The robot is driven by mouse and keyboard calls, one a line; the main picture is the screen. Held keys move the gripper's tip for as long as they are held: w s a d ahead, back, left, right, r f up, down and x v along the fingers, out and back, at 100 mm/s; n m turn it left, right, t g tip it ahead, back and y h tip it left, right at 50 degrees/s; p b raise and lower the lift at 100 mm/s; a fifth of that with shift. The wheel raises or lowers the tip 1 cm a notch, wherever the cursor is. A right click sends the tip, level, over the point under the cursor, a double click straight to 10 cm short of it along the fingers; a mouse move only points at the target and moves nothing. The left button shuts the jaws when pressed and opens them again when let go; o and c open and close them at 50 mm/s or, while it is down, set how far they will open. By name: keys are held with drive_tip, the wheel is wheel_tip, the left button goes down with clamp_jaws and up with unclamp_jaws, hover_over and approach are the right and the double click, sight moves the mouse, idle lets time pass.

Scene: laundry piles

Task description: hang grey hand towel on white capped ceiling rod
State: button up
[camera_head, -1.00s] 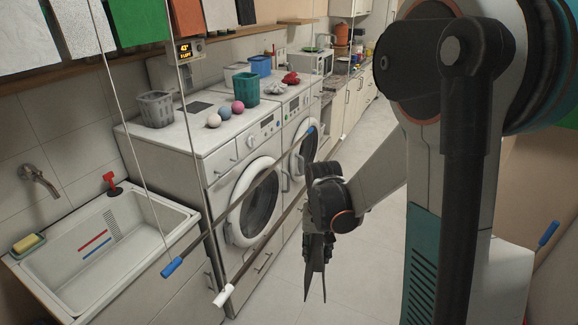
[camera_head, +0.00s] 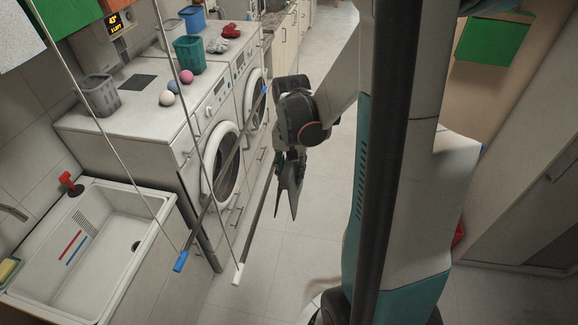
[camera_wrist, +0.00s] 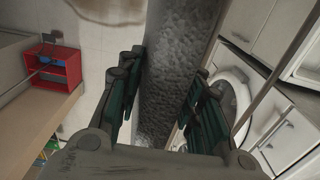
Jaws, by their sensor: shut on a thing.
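My gripper (camera_head: 290,157) is shut on the grey hand towel (camera_head: 289,192), which hangs below the fingers as a narrow dark strip. In the wrist view the towel (camera_wrist: 172,75) runs between the dark green fingers (camera_wrist: 165,95). The white capped ceiling rod (camera_head: 257,217) hangs level on thin cords, its white cap (camera_head: 238,274) at the near end. The towel is just to the right of this rod in the head view and appears apart from it. My gripper hides part of the rod's far end.
A parallel rod with blue caps (camera_head: 222,172) hangs to the left of the white capped one. Washing machines (camera_head: 190,140) and a sink (camera_head: 100,250) line the left side. Floor in the middle is clear. A green cloth (camera_head: 492,40) hangs at upper right.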

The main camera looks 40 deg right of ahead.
drive_tip(key=p, duration=0.1)
hover_over(264, 192)
wheel_tip(264, 192, down, 14)
drive_tip(key=b, duration=1.2)
drive_tip(key=shift+s+a+f+b, duration=0.1)
drive_tip(key=shift+b, duration=0.2)
idle(0.7)
drive_tip(key=o, duration=1.2)
drive_tip(key=shift+c, duration=0.2)
